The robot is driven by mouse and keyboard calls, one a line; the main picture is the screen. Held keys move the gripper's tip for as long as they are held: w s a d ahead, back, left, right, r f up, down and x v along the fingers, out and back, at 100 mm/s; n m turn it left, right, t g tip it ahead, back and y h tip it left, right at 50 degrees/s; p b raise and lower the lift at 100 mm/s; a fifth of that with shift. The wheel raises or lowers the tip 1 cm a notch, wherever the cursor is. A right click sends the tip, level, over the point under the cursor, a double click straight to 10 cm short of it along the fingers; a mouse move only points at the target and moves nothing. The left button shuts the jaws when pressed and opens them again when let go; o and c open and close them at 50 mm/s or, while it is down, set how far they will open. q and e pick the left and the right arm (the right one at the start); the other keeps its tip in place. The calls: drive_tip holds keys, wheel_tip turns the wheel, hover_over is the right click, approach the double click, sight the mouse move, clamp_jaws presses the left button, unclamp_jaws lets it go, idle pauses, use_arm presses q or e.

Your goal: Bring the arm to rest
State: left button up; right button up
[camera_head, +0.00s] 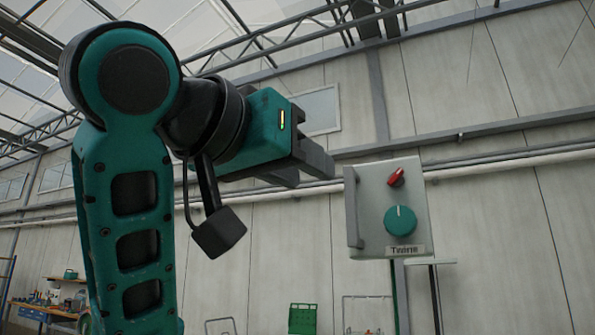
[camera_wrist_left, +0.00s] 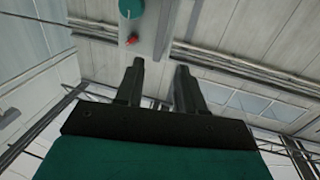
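My left gripper (camera_head: 310,172) is raised on my green and black arm, at the middle of the head view. It is just left of a pale control box (camera_head: 375,225), with no clear contact. In the left wrist view my left gripper (camera_wrist_left: 160,68) shows its two dark fingers apart, with nothing between them. The box carries a red switch (camera_head: 396,177), a green round dial (camera_head: 400,220) with a white mark, and a small label. The dial (camera_wrist_left: 131,8) and red switch (camera_wrist_left: 132,40) also show beyond the fingers in the left wrist view. My right gripper is not in view.
The box has a bar-like handle (camera_head: 353,207) on its left side and stands on posts. Behind are a pale panelled wall with pipes (camera_head: 480,164), a green rack (camera_head: 302,319) and a workbench (camera_head: 45,311) at lower left. Open air lies below the gripper.

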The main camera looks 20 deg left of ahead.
use_arm(q)
drive_tip(key=shift+s, duration=0.1)
idle(0.5)
drive_tip(key=w+a+f+g, duration=0.1)
drive_tip(key=w+f, duration=0.3)
drive_tip(key=f, duration=0.4)
drive_tip(key=w+f+n+g+y, duration=0.15)
drive_tip(key=w+f, duration=0.25)
drive_tip(key=f, duration=0.5)
drive_tip(key=w+a+f+m+g, duration=0.15)
drive_tip(key=w+f, duration=0.25)
drive_tip(key=f, duration=0.4)
drive_tip(key=s+a+f+n+g+y, duration=0.1)
drive_tip(key=s+f+g, duration=0.25)
drive_tip(key=f, duration=1.25)
drive_tip(key=s+a+f+n+g+y, duration=0.15)
drive_tip(key=s+f, duration=0.35)
drive_tip(key=f, duration=1.1)
drive_tip(key=s+a+f+m+g, duration=0.1)
drive_tip(key=s+a+f+g, duration=0.15)
drive_tip(key=s+f, duration=0.5)
drive_tip(key=s+a+f+g, duration=0.1)
drive_tip(key=s+f+g, duration=0.3)
drive_tip(key=s, duration=0.7)
drive_tip(key=w+d+f+t+h, duration=0.1)
drive_tip(key=w+d+f+t, duration=0.2)
drive_tip(key=w+f+t, duration=0.5)
drive_tip(key=shift+f+m+t, duration=0.45)
drive_tip(key=shift+f, duration=0.55)
